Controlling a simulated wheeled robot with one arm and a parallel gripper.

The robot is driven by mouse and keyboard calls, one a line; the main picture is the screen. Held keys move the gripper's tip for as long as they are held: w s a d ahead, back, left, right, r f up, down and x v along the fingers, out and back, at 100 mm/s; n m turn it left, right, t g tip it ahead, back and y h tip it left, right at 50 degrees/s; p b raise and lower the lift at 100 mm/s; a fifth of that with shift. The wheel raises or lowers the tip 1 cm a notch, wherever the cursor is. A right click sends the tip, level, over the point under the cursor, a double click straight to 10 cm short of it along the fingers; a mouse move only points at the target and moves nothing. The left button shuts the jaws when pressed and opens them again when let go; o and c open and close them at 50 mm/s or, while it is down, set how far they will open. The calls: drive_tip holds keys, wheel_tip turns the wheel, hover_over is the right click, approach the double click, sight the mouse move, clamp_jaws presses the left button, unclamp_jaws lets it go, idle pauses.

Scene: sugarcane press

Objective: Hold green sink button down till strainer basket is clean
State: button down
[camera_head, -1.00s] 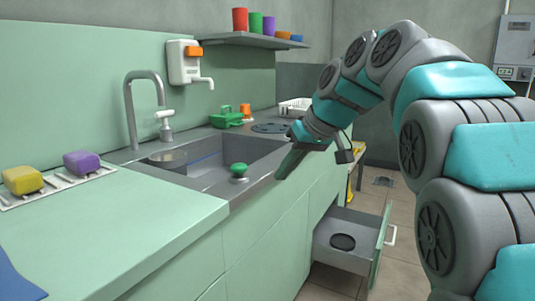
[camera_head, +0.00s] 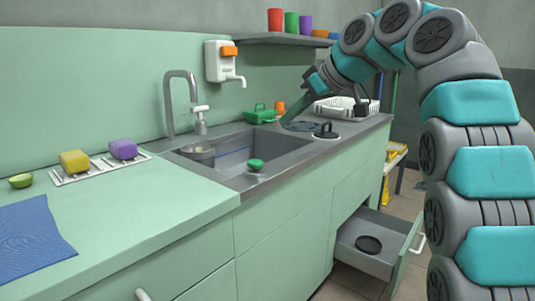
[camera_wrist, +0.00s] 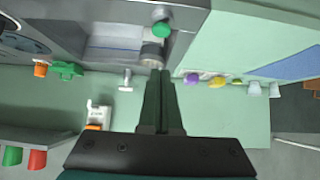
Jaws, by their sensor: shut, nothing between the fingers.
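The green sink button (camera_head: 256,165) is a domed knob on the sink's front rim; it also shows at the top of the wrist view (camera_wrist: 161,27). The strainer basket (camera_head: 198,152) is a round metal bowl at the left end of the sink (camera_head: 285,150). In the wrist view the basket (camera_wrist: 151,52) is partly hidden behind my fingertips. Whether it is dirty is too small to tell. My gripper (camera_head: 284,121) is shut and empty, above the counter area right of the sink, apart from the button. Its fingers (camera_wrist: 160,73) lie together in the wrist view.
A faucet (camera_head: 168,100) and soap pump stand behind the sink. A wall dispenser (camera_head: 218,62) and a shelf with cups (camera_head: 290,39) are above. A white rack (camera_head: 345,107) and black-lidded item sit at right. An open drawer (camera_head: 375,240) juts out below.

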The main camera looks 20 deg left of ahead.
hover_over(255, 161)
drive_tip(key=s+d, duration=0.1)
drive_tip(key=d, duration=0.2)
wheel_tip(255, 161, down, 8)
drive_tip(key=shift+s+r, duration=0.1)
drive_tip(key=shift+f, duration=1.45)
drive_tip(key=shift+b, duration=0.3)
